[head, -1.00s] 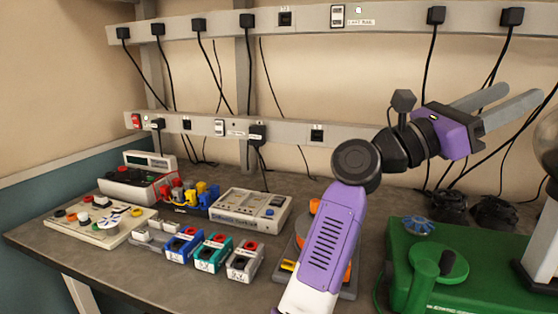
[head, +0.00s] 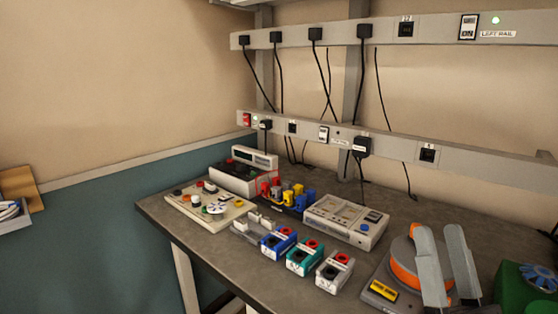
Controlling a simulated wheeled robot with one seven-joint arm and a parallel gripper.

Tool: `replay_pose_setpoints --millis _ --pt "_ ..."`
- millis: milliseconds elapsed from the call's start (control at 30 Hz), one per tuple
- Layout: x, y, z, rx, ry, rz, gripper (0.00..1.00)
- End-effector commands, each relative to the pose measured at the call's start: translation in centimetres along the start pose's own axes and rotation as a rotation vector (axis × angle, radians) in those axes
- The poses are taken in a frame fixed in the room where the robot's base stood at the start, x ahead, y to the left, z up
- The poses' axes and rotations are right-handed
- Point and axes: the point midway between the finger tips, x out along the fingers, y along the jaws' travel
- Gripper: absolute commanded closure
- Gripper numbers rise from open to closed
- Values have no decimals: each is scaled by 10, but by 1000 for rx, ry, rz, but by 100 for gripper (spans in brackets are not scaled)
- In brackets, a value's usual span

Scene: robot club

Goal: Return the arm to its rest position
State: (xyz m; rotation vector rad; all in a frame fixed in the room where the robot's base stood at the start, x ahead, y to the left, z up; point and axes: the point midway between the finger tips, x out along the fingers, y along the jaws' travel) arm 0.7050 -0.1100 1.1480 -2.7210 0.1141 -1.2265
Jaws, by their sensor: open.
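My gripper (head: 440,232) shows at the lower right of the head view. Only its two grey fingers are in view, pointing up and spread apart with nothing between them. They appear in front of an orange and grey device (head: 402,266) on the workbench (head: 215,264) and hide part of it. I cannot tell how far the fingers are from that device. The rest of my arm is out of the picture.
Blue, teal and grey boxes (head: 305,257) stand near the bench's front edge. Behind them are a grey instrument (head: 346,221) and a board with knobs (head: 209,206). A green machine (head: 522,290) is at right. Power rails (head: 290,42) cross the wall.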

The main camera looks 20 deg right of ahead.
Motion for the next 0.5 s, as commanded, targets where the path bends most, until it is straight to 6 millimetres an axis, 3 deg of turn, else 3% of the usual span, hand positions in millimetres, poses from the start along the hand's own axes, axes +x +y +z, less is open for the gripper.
replay_pose_setpoints --millis 200,500 --pt "-79 -21 38 -141 -292 -55 55" --pt "-196 -45 50 -223 -650 -112 55"
